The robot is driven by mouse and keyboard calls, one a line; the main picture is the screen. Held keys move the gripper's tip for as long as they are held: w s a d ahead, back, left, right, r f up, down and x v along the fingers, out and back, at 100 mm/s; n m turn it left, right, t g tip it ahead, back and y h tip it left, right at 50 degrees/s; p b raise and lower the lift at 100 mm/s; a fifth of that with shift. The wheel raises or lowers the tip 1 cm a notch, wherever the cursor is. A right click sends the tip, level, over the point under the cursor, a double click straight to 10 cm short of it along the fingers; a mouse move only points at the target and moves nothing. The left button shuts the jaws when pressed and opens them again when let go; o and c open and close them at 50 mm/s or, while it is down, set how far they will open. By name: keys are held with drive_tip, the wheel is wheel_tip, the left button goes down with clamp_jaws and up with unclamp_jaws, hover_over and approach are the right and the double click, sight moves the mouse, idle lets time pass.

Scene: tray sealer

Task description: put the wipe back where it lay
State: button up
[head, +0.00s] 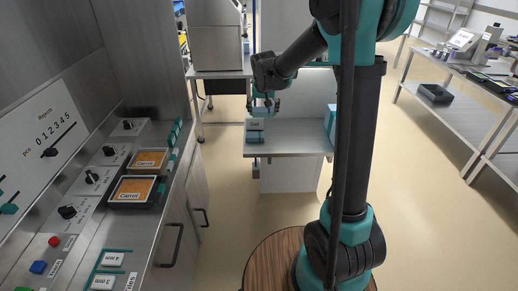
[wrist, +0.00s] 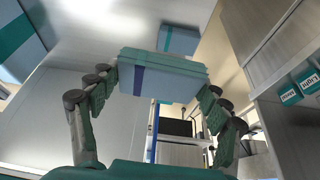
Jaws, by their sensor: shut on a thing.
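My gripper (head: 263,103) is over the small steel table, and in the wrist view (wrist: 158,88) its fingers are shut on the wipe (wrist: 158,76). The wipe is a folded, light blue block with teal edges and a dark blue stripe. In the head view the wipe (head: 259,112) shows as a pale blue block under the fingers.
The small table (head: 291,141) is bare in the middle. A teal-and-white box (head: 331,120) stands at its right side, partly behind my arm. The sealer bench at left holds two trays marked Carrot (head: 133,190) (head: 150,160). Open floor lies between bench and table.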

sight(255, 148)
drive_tip(key=a+r, duration=0.1)
drive_tip(key=s+a+r, duration=0.1)
drive_tip(key=a, duration=0.1)
drive_tip(key=shift+s+r, duration=0.15)
drive_tip(key=shift+r, duration=0.2)
drive_tip(key=shift+s+a, duration=0.1)
drive_tip(key=shift+a, duration=0.15)
wheel_tip(255, 148, down, 19)
drive_tip(key=shift+f, duration=0.2)
drive_tip(key=shift+f, duration=0.15)
drive_tip(key=o, duration=1.4)
drive_tip(key=shift+o, duration=0.2)
